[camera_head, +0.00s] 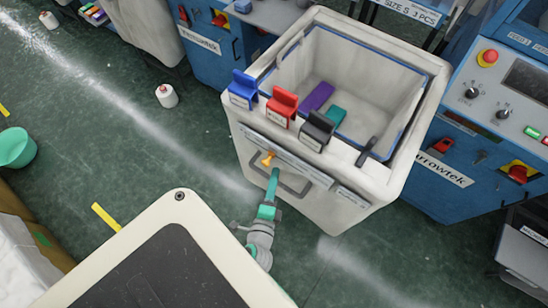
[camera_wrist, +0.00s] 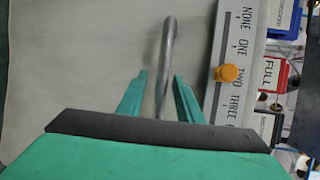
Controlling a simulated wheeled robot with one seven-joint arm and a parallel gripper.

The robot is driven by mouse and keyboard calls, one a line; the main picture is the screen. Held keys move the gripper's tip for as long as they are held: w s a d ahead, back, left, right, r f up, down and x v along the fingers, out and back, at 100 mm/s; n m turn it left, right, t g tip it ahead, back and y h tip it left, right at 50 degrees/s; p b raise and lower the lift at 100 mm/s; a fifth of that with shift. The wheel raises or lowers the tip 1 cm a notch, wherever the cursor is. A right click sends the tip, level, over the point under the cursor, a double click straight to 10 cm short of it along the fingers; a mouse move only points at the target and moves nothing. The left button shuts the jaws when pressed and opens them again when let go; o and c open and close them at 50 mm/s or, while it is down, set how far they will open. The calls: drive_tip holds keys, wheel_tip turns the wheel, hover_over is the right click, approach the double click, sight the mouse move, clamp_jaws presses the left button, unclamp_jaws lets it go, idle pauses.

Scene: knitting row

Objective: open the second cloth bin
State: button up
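The off-white cloth bin (camera_head: 325,208) stands between blue machines in the head view. Its top is open, and purple and teal pieces lie inside. A grey metal bar handle (camera_head: 296,191) runs across its front; it also shows as a bar in the wrist view (camera_wrist: 167,50). Above it, a label strip (camera_wrist: 234,70) reads NONE, ONE, TWO, THREE, with an orange knob (camera_wrist: 227,73) near TWO. My gripper (camera_head: 273,178) is at the handle. In the wrist view my gripper (camera_wrist: 160,76) is open, its green fingers on either side of the bar with gaps showing.
Blue, red and black tagged clips (camera_head: 283,105) sit on the bin's front rim. Another pale bin (camera_head: 150,25) stands at the upper left. A white spool (camera_head: 167,96) and a green bowl (camera_head: 16,148) are on the floor. The floor left of the bin is mostly clear.

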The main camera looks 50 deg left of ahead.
drive_tip(key=shift+d, duration=0.2)
drive_tip(key=v, duration=1)
drive_tip(key=shift+s, duration=0.25)
drive_tip(key=shift+d, duration=0.1)
